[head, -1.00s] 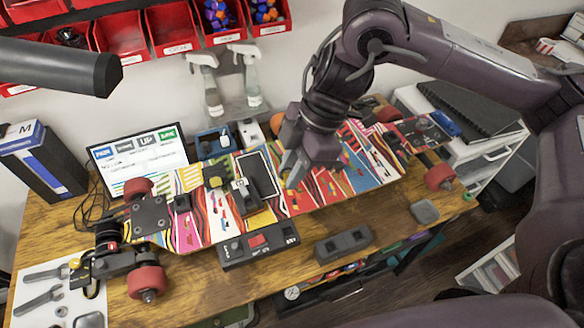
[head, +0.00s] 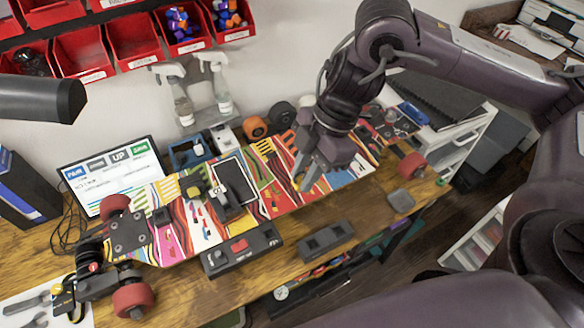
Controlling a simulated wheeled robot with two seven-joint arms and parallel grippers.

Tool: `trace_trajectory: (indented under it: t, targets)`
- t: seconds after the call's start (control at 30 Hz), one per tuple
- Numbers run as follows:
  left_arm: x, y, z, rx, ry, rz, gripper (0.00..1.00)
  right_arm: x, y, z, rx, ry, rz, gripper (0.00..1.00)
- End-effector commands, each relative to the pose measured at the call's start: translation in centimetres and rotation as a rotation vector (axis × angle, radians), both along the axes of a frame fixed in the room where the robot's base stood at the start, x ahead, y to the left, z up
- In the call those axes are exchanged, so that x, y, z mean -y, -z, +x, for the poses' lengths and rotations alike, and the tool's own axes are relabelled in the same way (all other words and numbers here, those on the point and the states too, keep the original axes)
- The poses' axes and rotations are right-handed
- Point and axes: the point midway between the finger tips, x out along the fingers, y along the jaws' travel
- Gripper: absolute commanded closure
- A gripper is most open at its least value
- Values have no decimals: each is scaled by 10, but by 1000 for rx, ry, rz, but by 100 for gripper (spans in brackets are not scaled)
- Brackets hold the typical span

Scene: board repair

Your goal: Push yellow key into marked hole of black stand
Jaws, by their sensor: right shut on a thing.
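My right gripper (head: 301,182) is above the right half of the colourful skateboard deck, with its fingers pointing down. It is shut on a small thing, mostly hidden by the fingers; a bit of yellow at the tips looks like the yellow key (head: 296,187). A black stand (head: 326,239) with recesses in its top sits on the wooden table in front of the deck, below and right of the gripper and apart from it. The marked hole is too small to make out. Only a dark link of my left arm shows at the left edge; its gripper is out of view.
The skateboard (head: 185,225) fills the table's middle. A black box with a red button (head: 240,249) stands left of the stand. A grey block (head: 401,201) lies to the right. A display (head: 112,173), spray bottles (head: 218,85) and red bins (head: 132,36) are behind.

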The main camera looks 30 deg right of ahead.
Motion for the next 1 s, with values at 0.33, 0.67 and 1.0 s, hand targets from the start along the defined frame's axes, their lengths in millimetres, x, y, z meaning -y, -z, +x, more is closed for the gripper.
trace_trajectory:
  t: [0.33,0.67,1.0]
  targets:
    - [0,-3,0,0,0,0,64,26,0,-12,-1,3,0,100]
    - [0,-4,0,-1,0,0,64,37,0,-17,1,0,-1,100]
    - [0,2,0,-1,0,0,64,37,7,-17,0,0,0,100]
